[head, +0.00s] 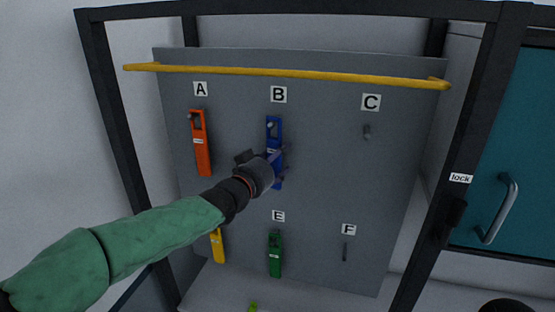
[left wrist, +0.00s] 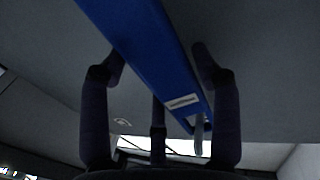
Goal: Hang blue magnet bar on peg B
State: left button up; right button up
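The blue magnet bar (head: 273,128) is upright under label B (head: 278,95) on the grey board. Peg B (head: 271,125) shows at the slot in its upper end. In the left wrist view the blue bar (left wrist: 150,50) runs between my fingers, and a metal peg (left wrist: 199,133) shows in its slot. My left gripper (head: 274,163) is at the bar's lower half and hides part of it. In the left wrist view its fingers (left wrist: 158,62) stand apart around the bar, with a visible gap on the right side. My right gripper is not in view.
An orange bar (head: 203,155) hangs under A, a green bar (head: 275,262) under E, and a yellow bar (head: 217,248) at lower left. Pegs C (head: 367,132) and F (head: 345,252) are bare. A yellow rail (head: 290,74) crosses the board's top inside a dark frame (head: 110,130).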

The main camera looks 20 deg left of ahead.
pick_arm(q)
jog(key=shift+o, duration=0.5)
jog(key=shift+s, duration=0.1)
jog(key=v, duration=1.1)
jog(key=w+d+f+n+g+y, duration=0.1)
jog(key=w+f+g, duration=0.1)
jog(key=f, duration=0.9)
jog(key=w+f+n+g, duration=0.1)
jog(key=w+f+g, duration=0.1)
jog(key=f, duration=0.9)
jog(key=s+d+f+n+g, duration=0.1)
jog(key=s+f+g, duration=0.1)
jog(key=f, duration=0.8)
jog(key=s+d+f+n+g, duration=0.1)
jog(key=s+f+g, duration=0.15)
jog(key=f, duration=0.75)
jog(key=s+d+f+n+g, duration=0.1)
jog(key=s+d+f+g, duration=0.25)
jog(key=s+f, duration=0.9)
jog(key=s+d+f+n+g, duration=0.2)
jog(key=s+f+g, duration=0.3)
jog(key=s+f, duration=0.75)
notch_tip(320, 180, down, 24)
jog(key=w+d+m+b, duration=0.1)
jog(key=w+d+b, duration=0.1)
jog(key=b, duration=2.4)
